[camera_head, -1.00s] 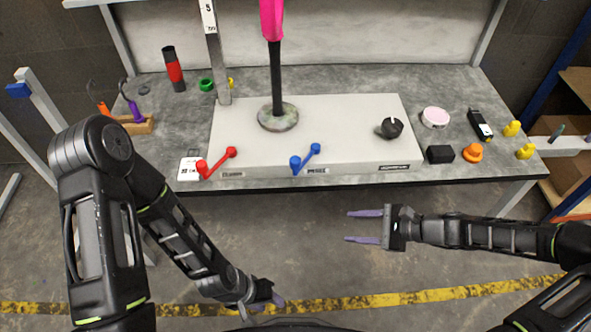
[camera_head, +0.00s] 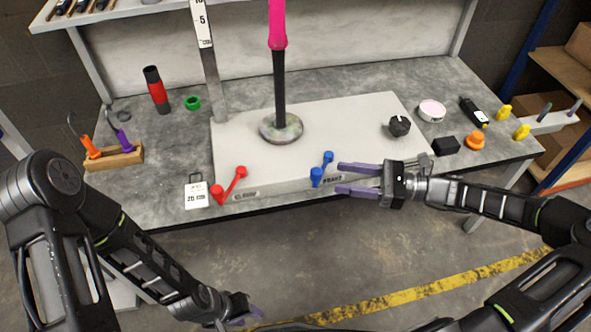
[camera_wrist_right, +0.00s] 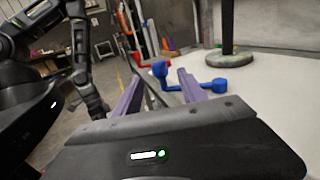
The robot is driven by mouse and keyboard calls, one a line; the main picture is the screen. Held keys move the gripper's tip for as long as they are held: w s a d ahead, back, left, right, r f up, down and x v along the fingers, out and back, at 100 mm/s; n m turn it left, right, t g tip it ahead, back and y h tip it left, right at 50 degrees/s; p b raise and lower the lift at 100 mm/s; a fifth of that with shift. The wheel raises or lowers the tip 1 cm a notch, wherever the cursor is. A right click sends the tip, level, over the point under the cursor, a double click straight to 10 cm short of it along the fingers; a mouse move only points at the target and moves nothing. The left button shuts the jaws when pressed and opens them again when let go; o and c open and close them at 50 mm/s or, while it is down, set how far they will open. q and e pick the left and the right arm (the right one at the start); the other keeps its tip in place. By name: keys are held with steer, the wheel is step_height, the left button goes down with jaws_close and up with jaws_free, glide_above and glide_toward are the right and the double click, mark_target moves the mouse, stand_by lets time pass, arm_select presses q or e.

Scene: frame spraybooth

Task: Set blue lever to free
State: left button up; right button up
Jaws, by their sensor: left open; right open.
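The blue lever (camera_head: 321,170) is on the front edge of the white fixture box (camera_head: 290,160), tilted up to the right, with a ball at each end. In the right wrist view the blue lever (camera_wrist_right: 170,88) shows ahead of and between the purple fingers, one ball near the right fingertip. My right gripper (camera_head: 340,178) is open and empty, its fingers just right of the blue lever; I cannot tell if they touch it. It also shows in the right wrist view (camera_wrist_right: 158,85). My left gripper (camera_head: 252,316) is open and empty, low over the floor.
A red lever (camera_head: 229,186) sits left of the blue one on the same edge. A pink-topped black post (camera_head: 279,80) rises from the box. A black knob (camera_head: 399,126) and small items stand at the right. The floor in front is clear.

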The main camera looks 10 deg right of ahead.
mark_target(316, 174)
steer(key=shift+d, duration=0.15)
steer(key=b+x, duration=0.1)
steer(key=x, duration=0.7)
steer(key=shift+d, duration=0.1)
steer(key=shift+c, duration=0.4)
jaws_close()
stand_by(1.1)
